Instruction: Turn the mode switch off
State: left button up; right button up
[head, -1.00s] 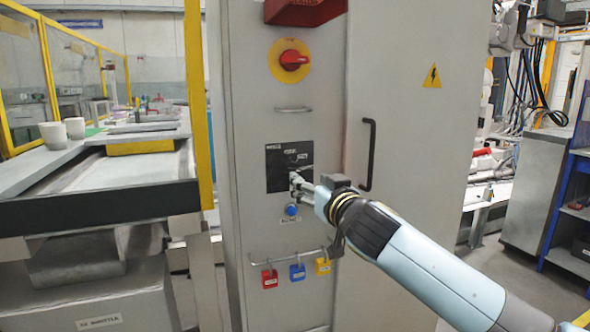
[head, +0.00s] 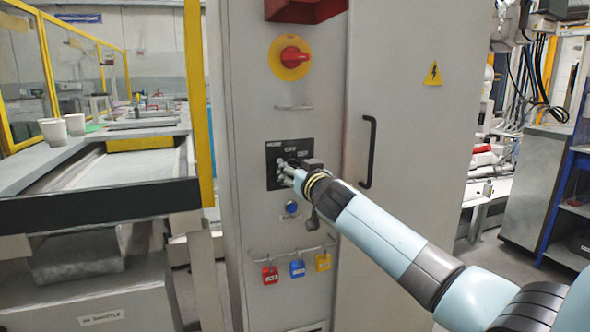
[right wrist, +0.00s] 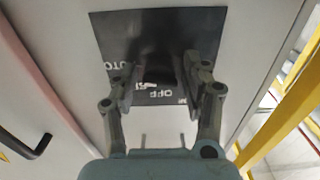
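The mode switch is on a black square plate (head: 288,147) with white lettering, on the front of the grey cabinet. In the right wrist view the black plate (right wrist: 115,32) shows AUTO at the left and OFF near the middle, and a dark knob (right wrist: 158,65) stands out from it. My right gripper (head: 281,166) is at the plate. In the right wrist view its fingers (right wrist: 157,85) are spread, one on each side of the knob, with no clear contact. The knob's exact pointing is hard to read. My left gripper is in no view.
A blue button (head: 291,207) sits below the plate. Red (head: 270,275), blue (head: 297,268) and yellow padlocks (head: 323,262) hang on a rail lower down. A red rotary switch (head: 294,56) is above. A black door handle (head: 368,152) stands out to the right.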

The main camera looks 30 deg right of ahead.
grip_shut()
jog(key=n, duration=0.5)
jog(key=n+p, duration=0.1)
jog(key=n, duration=0.3)
jog(key=shift+d+n, duration=0.1)
jog(key=shift+n, duration=0.2)
jog(key=n+p, duration=0.1)
jog(key=n, duration=0.4)
jog(key=shift+n+p, duration=0.65)
jog(key=shift+n, duration=1.85)
